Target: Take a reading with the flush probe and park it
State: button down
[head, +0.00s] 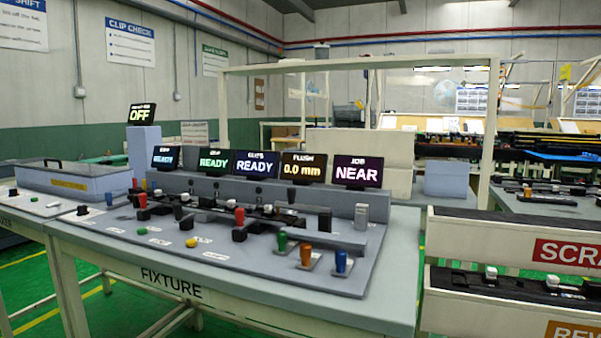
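The flush display (303,168) stands at the back of the fixture table (250,276) and reads 0.0 mm. Beside it, the job display (357,172) reads NEAR. A dark trim part with clips (262,212) lies across the fixture plate (290,268). A small upright grey-topped piece (361,215) stands at the plate's right; I cannot tell whether it is the flush probe. No piece is clearly marked as the probe. My gripper is not in view.
Green (282,241), orange (306,255) and blue (341,262) handles stand at the plate's front right. Red handles (239,216) rise along the trim. A scrap rack (515,237) stands at the right.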

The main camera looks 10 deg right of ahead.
aim_at(291, 192)
jog(key=i+j+z, duration=0.15)
jog(key=j+z, duration=0.2)
jog(key=j, duration=0.35)
jog(key=j+z, duration=0.35)
jog(key=j, duration=0.35)
jog(key=i+j+z, duration=0.45)
jog(key=i+j, duration=0.3)
jog(key=i, duration=0.7)
